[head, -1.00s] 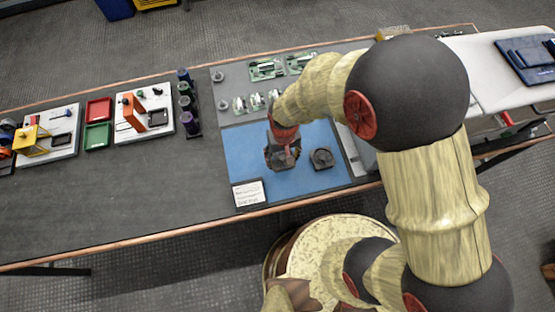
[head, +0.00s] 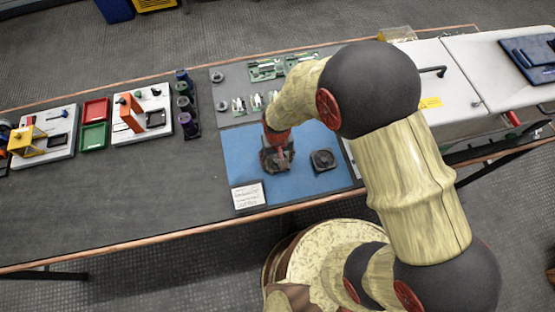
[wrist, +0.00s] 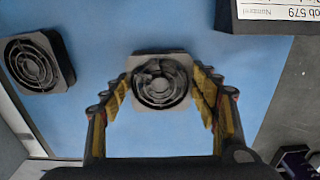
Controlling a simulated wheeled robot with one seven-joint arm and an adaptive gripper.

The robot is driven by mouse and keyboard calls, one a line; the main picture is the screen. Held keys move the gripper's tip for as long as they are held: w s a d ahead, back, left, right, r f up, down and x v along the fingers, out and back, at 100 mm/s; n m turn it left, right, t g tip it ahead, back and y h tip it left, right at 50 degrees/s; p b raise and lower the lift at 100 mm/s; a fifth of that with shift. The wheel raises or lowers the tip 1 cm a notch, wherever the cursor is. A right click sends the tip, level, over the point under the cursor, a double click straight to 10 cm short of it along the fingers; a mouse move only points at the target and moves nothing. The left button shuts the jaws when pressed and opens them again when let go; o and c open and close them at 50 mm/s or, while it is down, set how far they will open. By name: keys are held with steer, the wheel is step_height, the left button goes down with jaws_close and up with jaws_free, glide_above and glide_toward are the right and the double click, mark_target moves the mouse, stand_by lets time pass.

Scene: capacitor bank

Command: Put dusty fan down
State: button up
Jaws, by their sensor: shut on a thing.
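My gripper (wrist: 161,85) has its two fingers closed on the sides of a dusty fan (wrist: 161,68), a square dark frame with a round grille and greyish dirt on it. In the head view my gripper (head: 277,158) is over the left-middle part of the blue mat (head: 240,150), and the held fan is mostly covered by it. I cannot tell whether the held fan touches the mat. A second, darker fan (head: 323,160) lies flat on the mat to the right; it also shows at the left of the wrist view (wrist: 40,62).
A white label card (head: 248,195) stands at the mat's front left corner. Green circuit boards (head: 266,69) lie behind the mat. Dark cylinders (head: 187,105) and red and green trays (head: 96,110) are to the left. Bare blue mat surrounds both fans.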

steer(key=o, duration=1.2)
steer(key=shift+f, duration=0.1)
steer(key=shift+c, duration=0.2)
steer(key=w+d+r+t+p, duration=0.1)
steer(key=d+r+p, duration=0.1)
steer(key=r, duration=1)
steer(key=w+d+r+p, duration=0.1)
steer(key=d+r+p, duration=0.15)
steer(key=r, duration=0.85)
steer(key=s+d+r+m+t, duration=0.1)
steer(key=s+d+r+t, duration=0.1)
steer(key=s+d+r, duration=0.4)
steer(key=s+d+r+m+t, duration=0.2)
steer(key=s+d+r, duration=0.5)
steer(key=r, duration=0.7)
steer(key=shift+d+r+t+b, duration=0.3)
steer(key=shift+d+b, duration=0.1)
steer(key=shift+d, duration=0.7)
